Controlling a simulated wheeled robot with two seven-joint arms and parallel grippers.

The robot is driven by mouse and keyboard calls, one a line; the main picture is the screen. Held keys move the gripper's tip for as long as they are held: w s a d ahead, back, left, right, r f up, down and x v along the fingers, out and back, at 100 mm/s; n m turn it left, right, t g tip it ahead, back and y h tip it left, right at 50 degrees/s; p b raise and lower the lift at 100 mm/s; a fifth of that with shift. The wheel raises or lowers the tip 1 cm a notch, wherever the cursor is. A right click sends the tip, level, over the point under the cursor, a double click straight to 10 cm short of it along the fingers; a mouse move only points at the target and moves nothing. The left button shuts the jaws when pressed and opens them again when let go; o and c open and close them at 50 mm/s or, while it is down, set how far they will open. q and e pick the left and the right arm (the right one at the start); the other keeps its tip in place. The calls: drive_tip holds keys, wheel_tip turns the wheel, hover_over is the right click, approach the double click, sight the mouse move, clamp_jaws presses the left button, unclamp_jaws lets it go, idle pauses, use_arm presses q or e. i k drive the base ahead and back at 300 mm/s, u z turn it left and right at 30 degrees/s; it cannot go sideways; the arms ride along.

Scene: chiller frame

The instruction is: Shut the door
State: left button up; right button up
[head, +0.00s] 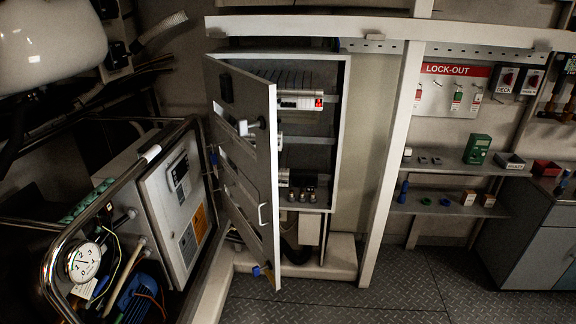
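A tall grey cabinet door (247,165) stands open in the middle of the head view. It hangs on the left side of the cabinet (341,130) and swings out toward me, leaving the inside partly visible. A pale handle (262,214) sits low near the door's right edge, and a dark knob with a light plate (249,126) is higher up. A blue item (257,270) shows near its bottom edge. Neither of my grippers is in view.
A metal-railed unit with a gauge (83,262) and control box (180,199) stands at the left, close to the door. A lock-out board (453,91) and shelves (440,207) are at the right. The metal floor (395,287) in front is clear.

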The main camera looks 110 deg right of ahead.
sight(250, 96)
drive_tip(key=z, duration=3.25)
drive_tip(key=k, duration=0.3)
drive_tip(key=z, duration=0.45)
drive_tip(key=i, duration=1.05)
drive_tip(key=u, duration=0.6)
